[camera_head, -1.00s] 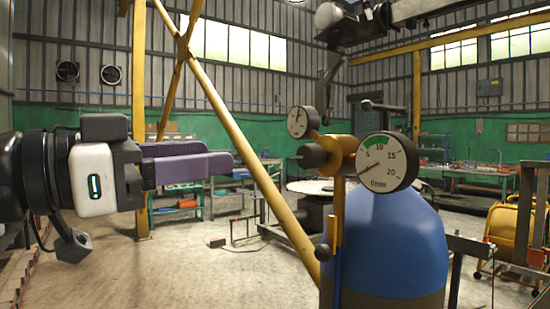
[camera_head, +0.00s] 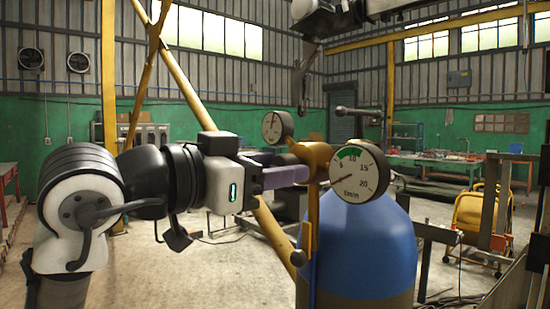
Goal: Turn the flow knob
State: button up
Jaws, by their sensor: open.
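The brass regulator (camera_head: 317,158) sits on top of a blue gas cylinder (camera_head: 362,245). A round flow gauge (camera_head: 359,172), with a green band and numbers up to 20, faces me on its right. A smaller gauge (camera_head: 277,126) is at the back left. My gripper (camera_head: 303,173) comes in from the left, its purple fingers reaching the left side of the regulator. Its jaws are open. The dark flow knob on that side is hidden by the fingers. I cannot tell whether they touch it.
A dark valve handle (camera_head: 358,112) stands above the flow gauge. A yellow slanted beam (camera_head: 192,90) passes behind my arm. A yellow cart (camera_head: 480,218) and a metal frame (camera_head: 497,205) are at the right. Open concrete floor (camera_head: 135,275) lies at the lower left.

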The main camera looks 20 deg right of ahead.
jog(key=shift+w+d, duration=0.1)
jog(key=shift+d, duration=0.2)
jog(key=c, duration=1)
jog(key=shift+o, duration=0.2)
jog(key=shift+m, duration=0.4)
jog(key=shift+m+y+b, duration=0.3)
jog(key=shift+m+b, duration=0.35)
jog(key=shift+m, duration=6.95)
